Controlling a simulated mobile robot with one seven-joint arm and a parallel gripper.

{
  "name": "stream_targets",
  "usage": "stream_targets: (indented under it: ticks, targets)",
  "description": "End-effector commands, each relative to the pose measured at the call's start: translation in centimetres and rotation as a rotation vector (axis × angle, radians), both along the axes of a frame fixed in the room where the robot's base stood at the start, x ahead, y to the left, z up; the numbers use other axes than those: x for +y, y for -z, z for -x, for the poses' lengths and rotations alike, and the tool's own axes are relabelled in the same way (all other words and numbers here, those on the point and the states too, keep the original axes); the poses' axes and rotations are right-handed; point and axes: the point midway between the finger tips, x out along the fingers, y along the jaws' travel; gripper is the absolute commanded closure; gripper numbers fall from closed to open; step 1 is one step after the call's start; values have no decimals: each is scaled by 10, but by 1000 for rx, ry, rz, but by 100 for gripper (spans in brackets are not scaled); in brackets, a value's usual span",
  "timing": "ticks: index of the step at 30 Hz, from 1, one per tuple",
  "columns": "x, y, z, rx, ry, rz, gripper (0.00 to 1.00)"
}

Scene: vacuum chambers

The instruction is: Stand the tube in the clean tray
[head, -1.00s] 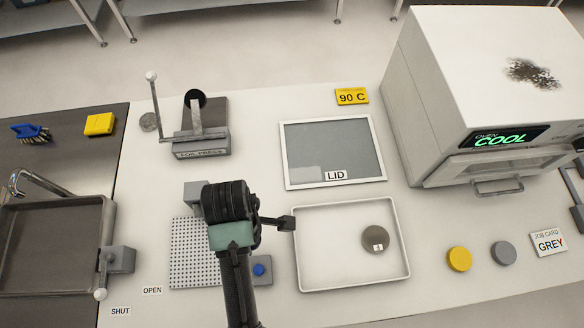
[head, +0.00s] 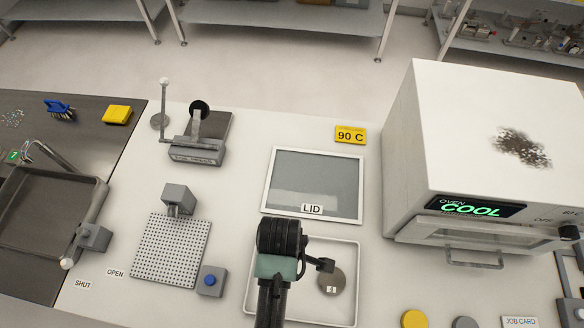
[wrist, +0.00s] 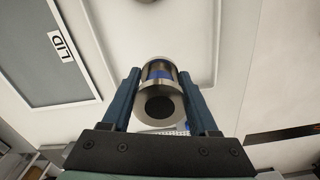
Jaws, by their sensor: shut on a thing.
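The tube (wrist: 160,98) is a short metal cylinder with a dark round bore and a blue band. My gripper (wrist: 160,74) is shut on it, one blue finger on each side. In the head view my wrist hides the gripper and the tube. The clean tray (head: 357,285) is a shallow white tray, and my wrist is over its left part. Its edge also shows in the wrist view (wrist: 214,50). The tube appears above or in the tray; whether it touches the floor I cannot tell.
A grey disc (head: 331,280) lies in the tray, right of my wrist. The lid (head: 315,180) lies flat behind the tray. The oven (head: 480,170) stands to the right, its display reading COOL. A perforated plate (head: 165,255) and blue-button box (head: 211,282) are left.

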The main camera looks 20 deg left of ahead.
Motion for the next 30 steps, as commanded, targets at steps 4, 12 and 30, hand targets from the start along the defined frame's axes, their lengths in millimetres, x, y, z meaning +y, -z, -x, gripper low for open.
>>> stream_targets:
  ticks: [4, 12, 30]
  targets:
    - [-1, 26, 1, 4, 0, 1, 100]
    - [0, 51, 1, 2, 0, 1, 100]
    - [0, 86, 0, 0, 0, 0, 100]
